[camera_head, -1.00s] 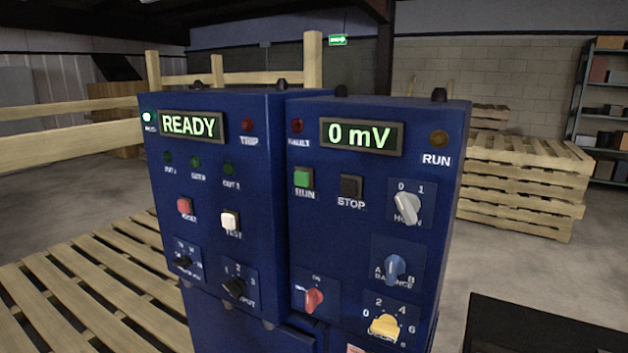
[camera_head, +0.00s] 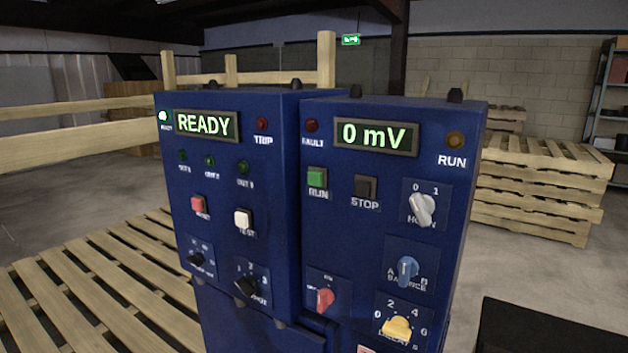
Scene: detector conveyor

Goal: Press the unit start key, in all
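Two blue control boxes stand side by side in the head view. The right box (camera_head: 465,165) has a green key marked RUN (camera_head: 317,178) at its upper left and a dark key marked STOP (camera_head: 366,187) beside it. Its display (camera_head: 376,137) reads 0 mV. The RUN lamp (camera_head: 455,140) is dull amber. The left box (camera_head: 290,200) has a display (camera_head: 207,125) reading READY, with a lit green lamp (camera_head: 164,115) beside it. It carries a red key (camera_head: 198,204) and a white key labelled TEST (camera_head: 243,220). Neither gripper shows.
The right box also has a white knob (camera_head: 423,209), a blue knob (camera_head: 407,269), a yellow knob (camera_head: 397,328) and a red knob (camera_head: 325,299). Wooden pallets (camera_head: 540,175) are stacked at right. A dark surface (camera_head: 545,330) fills the lower right corner. The space before the keys looks clear.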

